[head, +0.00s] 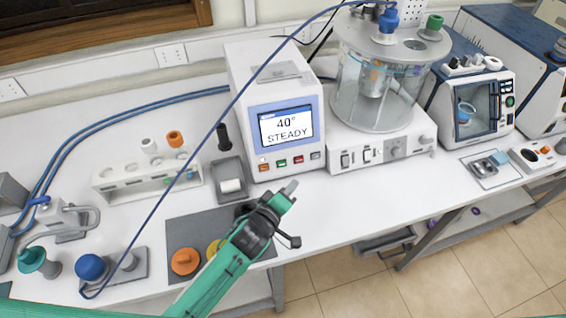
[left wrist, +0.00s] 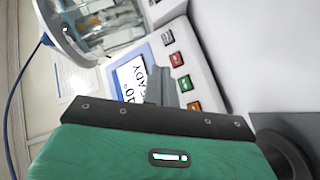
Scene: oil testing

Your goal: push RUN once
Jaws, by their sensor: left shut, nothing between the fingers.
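The white test unit (head: 241,75) has a lit display (head: 286,126) reading "40° STEADY". Below the display is a row of buttons: an orange button (head: 264,166), a green button (head: 281,162), a red button (head: 298,159) and a grey one (head: 315,155). Their labels are too small to read. My left gripper (head: 288,187) is shut and empty, just in front of and below the row, apart from it in the head view. The left wrist view shows the panel turned sideways, with the red button (left wrist: 177,59) and orange button (left wrist: 194,106). My right gripper is not in view.
A glass bath (head: 380,85) on a white base stands right of the unit. A white rack (head: 148,180) and a grey holder (head: 229,183) stand to the left. A blue cable crosses the view. The bench right of my gripper is clear to its front edge.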

